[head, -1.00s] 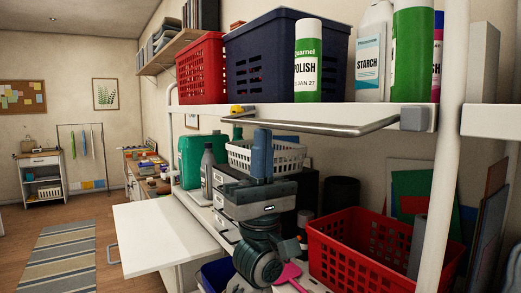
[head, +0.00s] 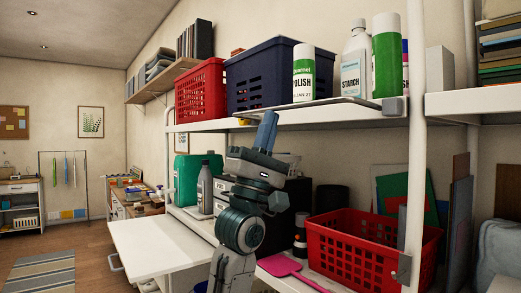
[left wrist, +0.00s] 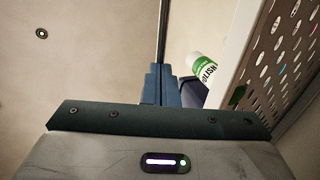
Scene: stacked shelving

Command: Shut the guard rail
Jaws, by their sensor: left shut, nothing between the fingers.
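The guard rail (head: 318,102) is a thin metal bar along the front of the upper shelf. It stands out in front of the shelf edge, about level with the bases of the bottles, and joins a grey bracket (head: 392,106) at its right end. My left gripper (head: 267,122) points up beneath the rail's left part, shut and empty. In the left wrist view the shut fingers (left wrist: 160,88) meet or overlap the dark bar of the rail (left wrist: 163,35); whether they touch is unclear. My right gripper is not in view.
The upper shelf (head: 340,118) holds a red basket (head: 200,90), a navy basket (head: 265,72), a polish can (head: 303,75) and a starch bottle (head: 355,62). Below are a red crate (head: 365,245) and a pink dustpan (head: 282,266). A white board (head: 155,243) juts out left.

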